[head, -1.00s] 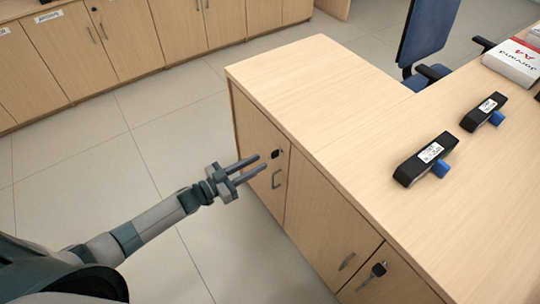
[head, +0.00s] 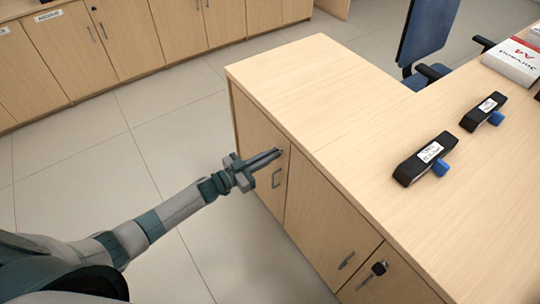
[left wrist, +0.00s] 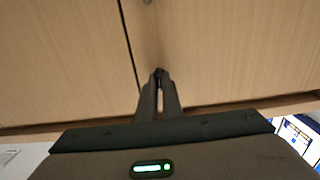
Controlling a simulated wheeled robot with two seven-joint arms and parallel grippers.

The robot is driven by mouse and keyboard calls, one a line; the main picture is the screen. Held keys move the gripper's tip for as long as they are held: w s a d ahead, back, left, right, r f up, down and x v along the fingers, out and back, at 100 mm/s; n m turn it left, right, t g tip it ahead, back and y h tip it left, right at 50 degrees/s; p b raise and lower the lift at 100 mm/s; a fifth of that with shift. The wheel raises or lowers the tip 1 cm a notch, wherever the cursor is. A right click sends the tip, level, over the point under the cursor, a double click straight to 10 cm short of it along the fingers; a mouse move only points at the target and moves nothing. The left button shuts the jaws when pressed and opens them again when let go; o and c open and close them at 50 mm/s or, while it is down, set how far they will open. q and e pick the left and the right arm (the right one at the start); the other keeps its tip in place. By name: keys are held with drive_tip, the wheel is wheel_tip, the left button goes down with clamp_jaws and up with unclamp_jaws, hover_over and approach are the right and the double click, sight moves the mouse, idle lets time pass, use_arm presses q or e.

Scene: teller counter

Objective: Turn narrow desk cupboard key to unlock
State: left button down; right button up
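The narrow desk cupboard door (head: 257,127) is the leftmost front of the wooden desk in the head view and is closed. Its dark key sat near the upper right of this door, above a metal handle (head: 276,178); my fingers now cover nearly all of it. My left gripper (head: 280,153) reaches it from the left, its fingers close together at the key. In the left wrist view the fingertips (left wrist: 161,73) come together around a small dark piece, apparently the key. Whether the key has turned cannot be seen. My right gripper is not in view.
A second dark key or lock (head: 379,268) is on the desk front at lower right. Two black stamp-like devices (head: 427,159) and a paper pack (head: 513,62) lie on the desktop (head: 330,100). The floor (head: 90,160) left of the desk is clear.

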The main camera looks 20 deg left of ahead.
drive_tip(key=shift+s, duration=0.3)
use_arm(q)
drive_tip(key=shift+m, duration=0.4)
drive_tip(key=shift+s+d+f+m+b, duration=0.1)
drive_tip(key=shift+m+b, duration=1.3)
drive_tip(key=shift+m, duration=2.95)
drive_tip(key=shift+s+f+m+b, duration=0.1)
drive_tip(key=shift+m+b, duration=1.3)
drive_tip(key=shift+m, duration=2.95)
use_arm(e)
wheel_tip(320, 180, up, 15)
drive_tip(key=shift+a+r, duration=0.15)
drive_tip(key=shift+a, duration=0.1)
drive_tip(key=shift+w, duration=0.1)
use_arm(q)
drive_tip(key=c, duration=1.9)
unclamp_jaws()
drive_tip(key=shift+w, duration=0.1)
